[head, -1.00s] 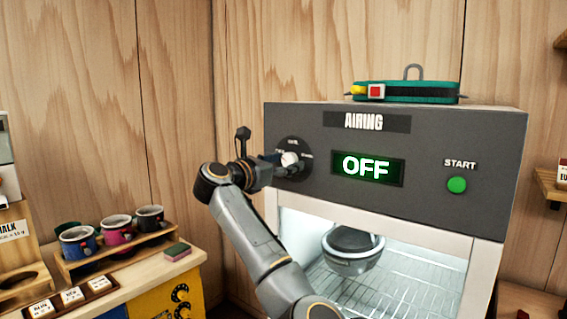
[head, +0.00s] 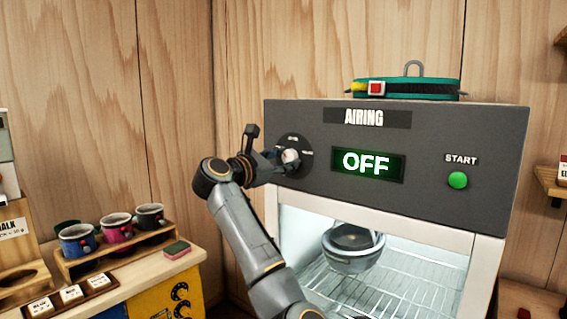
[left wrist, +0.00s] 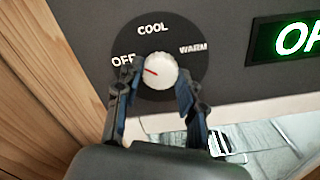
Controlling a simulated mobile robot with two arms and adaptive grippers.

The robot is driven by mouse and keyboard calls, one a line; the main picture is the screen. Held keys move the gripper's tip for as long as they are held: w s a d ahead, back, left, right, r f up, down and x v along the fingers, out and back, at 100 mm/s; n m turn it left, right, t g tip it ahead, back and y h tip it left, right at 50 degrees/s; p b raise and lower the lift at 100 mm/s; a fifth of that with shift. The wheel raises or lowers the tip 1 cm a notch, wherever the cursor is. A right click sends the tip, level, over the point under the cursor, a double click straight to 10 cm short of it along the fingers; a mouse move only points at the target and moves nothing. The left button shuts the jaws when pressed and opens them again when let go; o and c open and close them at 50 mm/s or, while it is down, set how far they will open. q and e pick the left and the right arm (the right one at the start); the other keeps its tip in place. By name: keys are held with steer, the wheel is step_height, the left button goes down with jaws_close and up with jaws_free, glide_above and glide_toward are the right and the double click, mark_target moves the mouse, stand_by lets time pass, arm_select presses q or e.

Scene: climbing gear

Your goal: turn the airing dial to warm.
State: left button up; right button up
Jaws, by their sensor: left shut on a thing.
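The airing dial is a white knob (left wrist: 160,71) on a round dark plate marked OFF, COOL and WARM in the left wrist view. Its red pointer mark points left, toward OFF. The knob also shows in the head view (head: 291,157), on the left of the grey airing cabinet front (head: 430,150). My left gripper (left wrist: 154,88) has its fingers on either side of the knob and is shut on it; it also shows in the head view (head: 280,157). The green display (head: 367,163) reads OFF. My right gripper is not in view.
A green START button (head: 457,180) is right of the display. A green strap (head: 410,88) lies on top. Several cups stand in a wooden rack (head: 125,255) at left.

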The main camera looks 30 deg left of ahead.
arm_select(q)
steer(key=m+b, duration=0.1)
steer(key=m, duration=0.5)
steer(key=m+b, duration=0.1)
steer(key=m, duration=0.5)
steer(key=shift+m, duration=0.4)
steer(key=m, duration=0.5)
steer(key=shift+b, duration=0.3)
steer(key=m, duration=0.6)
steer(key=shift+f, duration=0.1)
steer(key=shift+m, duration=0.4)
steer(key=o, duration=0.9)
steer(key=shift+o, duration=1.4)
steer(key=shift+p, duration=0.3)
